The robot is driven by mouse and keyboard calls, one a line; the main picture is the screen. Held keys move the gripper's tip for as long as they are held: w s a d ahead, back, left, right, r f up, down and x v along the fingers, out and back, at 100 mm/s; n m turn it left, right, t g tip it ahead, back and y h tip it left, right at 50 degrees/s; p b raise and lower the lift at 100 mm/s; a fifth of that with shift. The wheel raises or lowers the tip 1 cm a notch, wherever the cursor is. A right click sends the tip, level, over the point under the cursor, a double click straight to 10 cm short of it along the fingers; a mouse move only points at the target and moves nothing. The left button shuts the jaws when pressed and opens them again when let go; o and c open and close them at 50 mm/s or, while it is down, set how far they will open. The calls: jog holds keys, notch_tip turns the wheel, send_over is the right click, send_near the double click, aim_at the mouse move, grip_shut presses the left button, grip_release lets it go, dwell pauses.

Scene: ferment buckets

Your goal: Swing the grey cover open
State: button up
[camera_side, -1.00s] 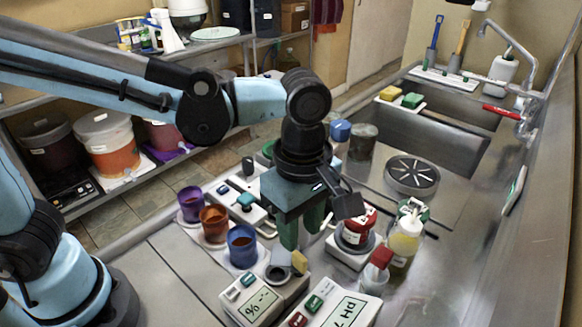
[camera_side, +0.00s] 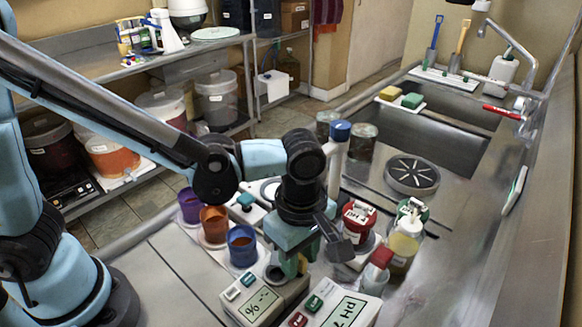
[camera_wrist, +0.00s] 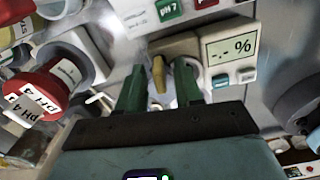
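The percent meter (camera_side: 250,300) stands at the front of the steel counter. It also shows in the wrist view (camera_wrist: 232,48), with its round grey well (camera_wrist: 184,64) facing my gripper. A yellow tab (camera_wrist: 158,74) stands up beside the well, between my two green fingers. The grey cover is mostly hidden by my gripper in the side view, and I cannot make out its angle. My gripper (camera_side: 289,267) is low over the meter's far end, and its fingers are apart around the tab in the wrist view (camera_wrist: 160,88). I cannot see them touch it.
The pH meter (camera_side: 338,308) sits close right of the percent meter. Purple, orange and blue cups (camera_side: 242,246) stand to the left. A red pH 4 pot (camera_side: 358,217) and a yellow-liquid bottle (camera_side: 405,243) stand to the right. The sink lies behind.

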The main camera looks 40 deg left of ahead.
aim_at(300, 255)
grip_shut()
dwell(0.3)
jog(key=m, duration=0.3)
jog(key=shift+m, duration=2.1)
jog(key=shift+o, duration=0.6)
grip_release()
jog(key=shift+r, duration=0.1)
notch_tip(300, 255, up, 12)
